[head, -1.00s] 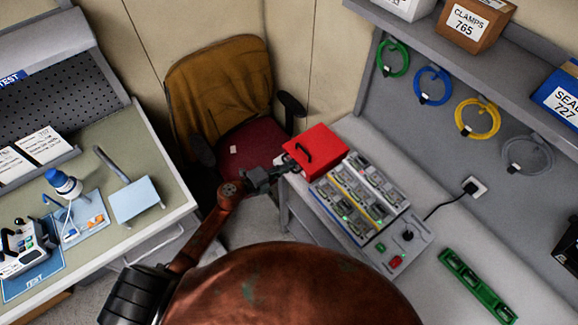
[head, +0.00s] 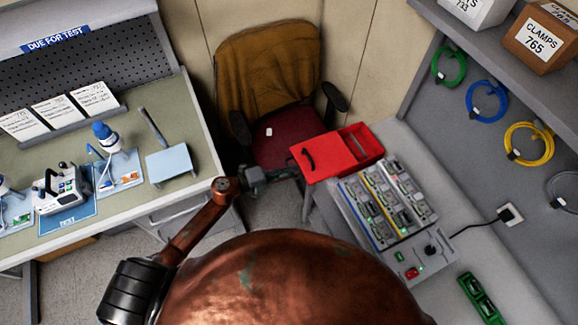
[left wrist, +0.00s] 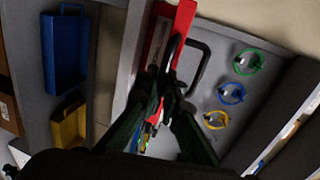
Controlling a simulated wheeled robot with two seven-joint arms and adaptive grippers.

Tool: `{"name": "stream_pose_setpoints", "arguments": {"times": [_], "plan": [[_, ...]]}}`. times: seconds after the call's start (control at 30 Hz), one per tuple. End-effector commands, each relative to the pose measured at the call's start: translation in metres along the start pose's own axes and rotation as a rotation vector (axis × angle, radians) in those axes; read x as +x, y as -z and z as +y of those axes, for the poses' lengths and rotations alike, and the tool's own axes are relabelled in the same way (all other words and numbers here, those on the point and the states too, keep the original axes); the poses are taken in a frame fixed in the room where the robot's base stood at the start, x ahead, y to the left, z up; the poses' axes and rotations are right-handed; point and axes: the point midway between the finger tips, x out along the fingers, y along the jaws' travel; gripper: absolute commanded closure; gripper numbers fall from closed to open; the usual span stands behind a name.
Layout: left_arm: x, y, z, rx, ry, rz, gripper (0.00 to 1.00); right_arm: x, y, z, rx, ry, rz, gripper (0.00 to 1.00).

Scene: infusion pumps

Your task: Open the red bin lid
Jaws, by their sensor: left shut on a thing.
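The red bin (head: 378,143) stands at the back left end of the right bench. Its red lid (head: 328,160) with a black handle (head: 308,160) is slid to the left, and the bin's inside shows at its right part. My left gripper (head: 290,174) is at the lid's left end, shut on the lid by its handle, though the exact contact is small and dark. In the left wrist view the dark fingers (left wrist: 170,88) close beside a black loop, with the red lid (left wrist: 170,35) beyond. My right gripper is not in view.
A rack of pumps (head: 385,205) stands right in front of the bin. A chair (head: 270,90) is behind my left gripper. The left bench (head: 195,150) holds a pump and a blue-topped bottle. Coloured tubing coils (head: 487,101) hang on the right wall.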

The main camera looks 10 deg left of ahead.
Motion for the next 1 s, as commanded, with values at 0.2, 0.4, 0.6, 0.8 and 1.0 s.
{"name": "stream_pose_setpoints", "arguments": {"times": [0.2,0.4,0.6,0.8,1.0], "plan": [[-0.001,-0.001,0.000,0.001,0.000,-0.001,1.00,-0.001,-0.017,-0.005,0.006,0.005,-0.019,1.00],[-0.001,-0.001,0.000,0.000,0.000,-0.002,0.83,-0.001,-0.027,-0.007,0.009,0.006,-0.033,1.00],[-0.002,-0.001,0.000,0.000,0.000,-0.003,0.76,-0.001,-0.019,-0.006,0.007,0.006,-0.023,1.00],[-0.003,-0.001,0.000,0.000,-0.001,-0.003,0.76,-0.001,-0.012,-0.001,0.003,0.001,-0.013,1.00],[-0.026,-0.002,0.001,-0.001,-0.002,-0.005,0.76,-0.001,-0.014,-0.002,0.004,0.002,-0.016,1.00]]}}
